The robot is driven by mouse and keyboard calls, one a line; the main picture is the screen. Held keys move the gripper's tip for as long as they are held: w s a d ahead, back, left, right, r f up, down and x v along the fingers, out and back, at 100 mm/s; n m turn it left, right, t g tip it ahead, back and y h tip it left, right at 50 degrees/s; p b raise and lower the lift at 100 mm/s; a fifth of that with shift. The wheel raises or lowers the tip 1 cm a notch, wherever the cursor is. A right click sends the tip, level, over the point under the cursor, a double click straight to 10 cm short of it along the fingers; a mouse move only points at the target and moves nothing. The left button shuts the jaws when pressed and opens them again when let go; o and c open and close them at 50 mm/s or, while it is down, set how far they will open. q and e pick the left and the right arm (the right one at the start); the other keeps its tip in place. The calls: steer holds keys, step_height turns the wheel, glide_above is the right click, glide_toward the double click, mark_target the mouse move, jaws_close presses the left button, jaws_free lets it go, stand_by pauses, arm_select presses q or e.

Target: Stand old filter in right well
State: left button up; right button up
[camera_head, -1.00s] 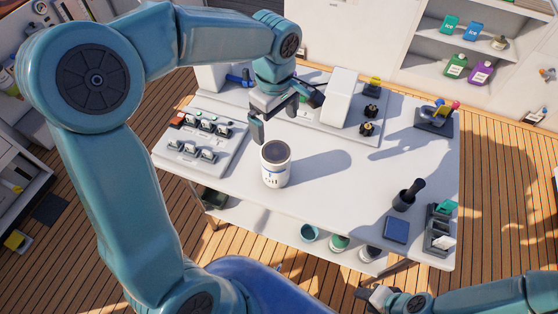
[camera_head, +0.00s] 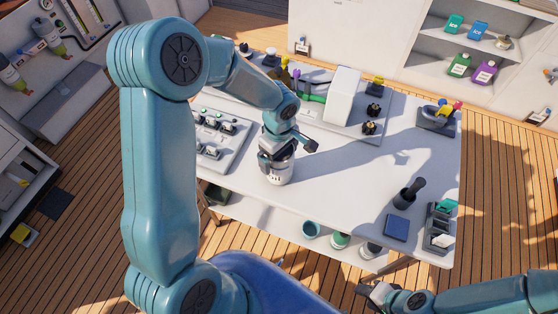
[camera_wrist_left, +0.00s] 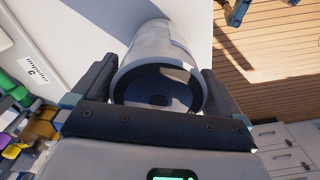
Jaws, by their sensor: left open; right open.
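A white canister (camera_head: 281,173), likely the old filter, stands upright on the white workbench (camera_head: 340,185). My left gripper (camera_head: 276,158) is over its top and hides much of it. In the left wrist view the canister (camera_wrist_left: 172,42) sits between the two open fingers of the left gripper (camera_wrist_left: 160,88), one on each side; contact cannot be told. My right gripper (camera_head: 374,294) is open and empty low at the right, off the bench's front edge. I cannot make out which spot is the right well.
A white upright block (camera_head: 342,98) and black knobs (camera_head: 370,118) stand at the back. A switch panel (camera_head: 222,140) is at the left. The bench middle is clear.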

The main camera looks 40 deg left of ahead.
arm_select(q)
steer(key=shift+w, duration=0.1)
steer(key=c, duration=1.4)
steer(key=shift+c, duration=0.2)
